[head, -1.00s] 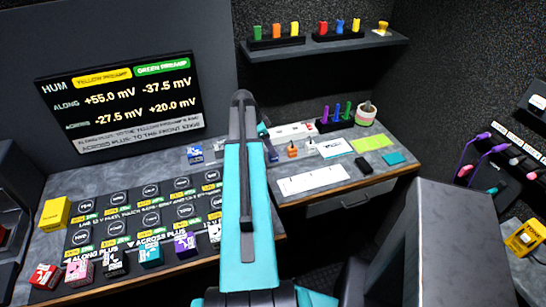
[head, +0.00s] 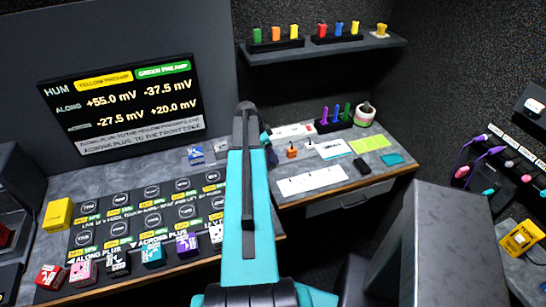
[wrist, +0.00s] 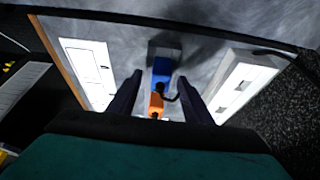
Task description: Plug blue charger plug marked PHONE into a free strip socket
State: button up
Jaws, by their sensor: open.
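The blue plug (wrist: 166,68) lies on the grey desk in the wrist view, beyond an orange plug (wrist: 156,103) with a dark cord. I cannot read a label on it. My gripper (wrist: 160,78) is open and empty, its two dark fingers on either side of the plugs in the picture, touching neither visibly. Whether the fingertips are at plug height I cannot tell. The white power strip (wrist: 244,82) lies to the right in the wrist view; it also shows at the desk's back in the head view (head: 292,130). My arm hides most of the gripper in the head view.
The orange plug (head: 292,152) and a white plug (head: 310,146) stand close together in front of the strip. A white sheet (head: 312,182) lies nearer the desk edge. A rack of coloured pens (head: 336,124) stands behind.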

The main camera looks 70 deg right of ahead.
jog(key=shift+x, duration=0.9)
grip_shut()
jog(key=shift+r, duration=0.2)
jog(key=shift+r+b, duration=0.65)
jog(key=shift+r, duration=0.4)
jog(key=s+a+r+b, duration=0.2)
jog(key=s+a+b, duration=0.5)
jog(key=a, duration=0.5)
jog(key=shift+b, duration=0.35)
jog(key=shift+s+a+b, duration=0.1)
jog(key=shift+a+b, duration=0.2)
jog(key=shift+b, duration=0.95)
